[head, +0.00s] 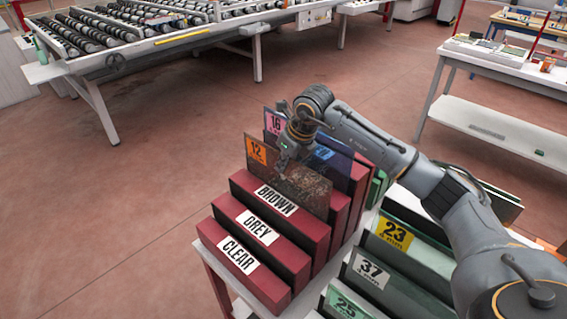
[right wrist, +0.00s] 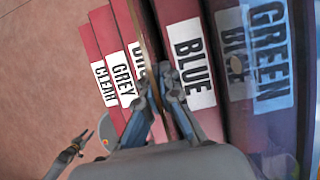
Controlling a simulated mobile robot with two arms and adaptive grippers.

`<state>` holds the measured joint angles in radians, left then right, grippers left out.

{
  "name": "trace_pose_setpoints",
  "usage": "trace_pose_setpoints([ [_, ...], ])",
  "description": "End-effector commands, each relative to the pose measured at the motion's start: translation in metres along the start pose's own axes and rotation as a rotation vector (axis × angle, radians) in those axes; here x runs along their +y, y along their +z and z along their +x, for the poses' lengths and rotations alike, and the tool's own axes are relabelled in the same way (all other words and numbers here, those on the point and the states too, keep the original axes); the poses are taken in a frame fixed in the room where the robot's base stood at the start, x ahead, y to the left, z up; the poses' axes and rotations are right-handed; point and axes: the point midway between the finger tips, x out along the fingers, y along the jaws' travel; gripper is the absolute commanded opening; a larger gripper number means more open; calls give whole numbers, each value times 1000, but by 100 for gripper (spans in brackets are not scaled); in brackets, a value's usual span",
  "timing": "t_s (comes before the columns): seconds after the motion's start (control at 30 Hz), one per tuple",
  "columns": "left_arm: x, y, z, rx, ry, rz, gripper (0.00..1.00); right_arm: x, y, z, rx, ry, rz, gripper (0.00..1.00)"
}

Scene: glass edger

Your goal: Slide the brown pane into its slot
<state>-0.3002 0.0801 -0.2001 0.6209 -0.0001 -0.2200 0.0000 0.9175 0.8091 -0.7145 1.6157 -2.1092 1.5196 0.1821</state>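The brown pane (head: 300,188), a see-through sheet with an orange "12" label, stands upright just behind the maroon divider marked BROWN (head: 275,200) in the head view. Its lower edge is hidden, so I cannot tell how deep it sits. My right gripper (head: 285,158) is at the pane's top edge. In the right wrist view its fingers (right wrist: 156,92) are closed on the thin pane edge (right wrist: 148,45), between the BROWN and BLUE labels. My left gripper (right wrist: 82,142) shows small at lower left there, fingers apart and empty; it is outside the head view.
Dividers marked GREY (head: 258,228) and CLEAR (head: 238,256) stand in front. A blue pane (head: 335,160) and a pane labelled "16" (head: 275,122) stand behind. Green numbered dividers (head: 395,235) are at right. A roller table (head: 150,45) is far back; the floor at left is clear.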

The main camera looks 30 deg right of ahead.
Motion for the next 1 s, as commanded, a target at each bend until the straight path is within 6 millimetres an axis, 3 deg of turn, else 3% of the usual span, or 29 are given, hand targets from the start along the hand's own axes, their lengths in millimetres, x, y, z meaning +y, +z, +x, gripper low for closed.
trace_pose_setpoints([
  [0.17, 0, 0, 3, 0, 0, 0, 32, 0, 0, 1, -5, -1, 0, 0],
  [0.3, 0, 0, 2, 0, 0, 0, 32, 0, 0, 1, -4, 0, 0, 30],
  [0.33, 0, 0, 2, 0, 0, 0, 32, 0, 0, 1, -3, 0, 0, 32],
  [0.67, -3, 1, 2, -2, -3, 0, 32, 0, -2, 1, 2, 0, 0, 32],
  [0.77, -2, 1, 2, -1, -2, 0, 32, 0, -1, -9, -1, -1, 0, 32],
  [1.0, -1, 1, 2, -1, -1, 0, 32, -1, 0, -59, -5, -2, 0, 32],
])
